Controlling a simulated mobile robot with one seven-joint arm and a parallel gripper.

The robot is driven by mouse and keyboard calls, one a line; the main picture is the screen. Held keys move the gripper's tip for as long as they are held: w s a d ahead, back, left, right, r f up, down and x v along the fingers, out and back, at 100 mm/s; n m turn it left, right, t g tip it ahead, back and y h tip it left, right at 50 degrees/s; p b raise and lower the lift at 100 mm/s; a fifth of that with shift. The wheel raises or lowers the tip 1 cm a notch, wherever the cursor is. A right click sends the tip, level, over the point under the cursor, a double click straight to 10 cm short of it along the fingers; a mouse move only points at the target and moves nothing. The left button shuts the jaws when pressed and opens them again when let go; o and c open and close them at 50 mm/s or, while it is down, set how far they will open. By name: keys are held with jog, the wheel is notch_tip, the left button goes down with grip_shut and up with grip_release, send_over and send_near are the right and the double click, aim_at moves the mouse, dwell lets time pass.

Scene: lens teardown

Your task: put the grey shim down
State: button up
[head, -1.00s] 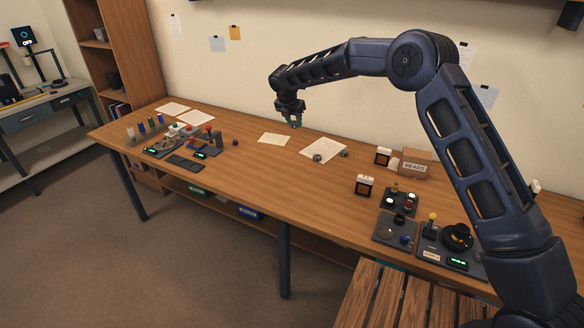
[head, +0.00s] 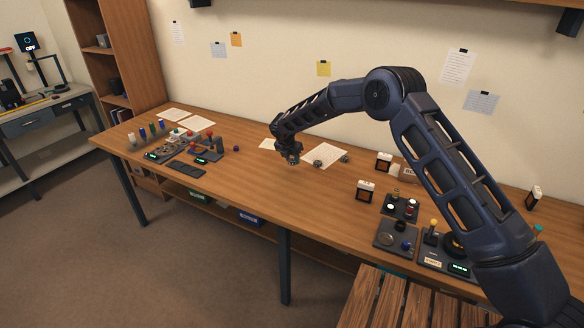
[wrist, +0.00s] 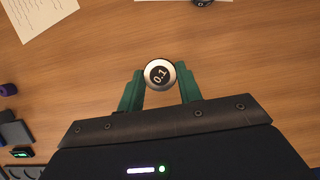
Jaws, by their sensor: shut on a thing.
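The grey shim (wrist: 160,74) is a small round disc with a silver-grey rim and a dark centre marked "0.1". In the wrist view, my gripper (wrist: 161,77) is shut on it, with one green fingertip at each side. In the head view, my gripper (head: 292,160) points down over the middle-back of the wooden table (head: 255,190). The shim is too small to make out there. I cannot tell how much space lies between it and the tabletop.
A white sheet (head: 328,151) with small dark round parts (head: 318,163) lies right of my gripper. Dark trays and colourful parts (head: 205,155) stand at left. Dark trays (head: 397,237) and small white-faced boxes (head: 365,190) stand at right. Bare table lies in front of my gripper.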

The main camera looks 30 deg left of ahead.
aim_at(292, 165)
jog(key=shift+f, duration=2.2)
jog(key=o, duration=1)
jog(key=shift+f, duration=0.1)
jog(key=v, duration=1.2)
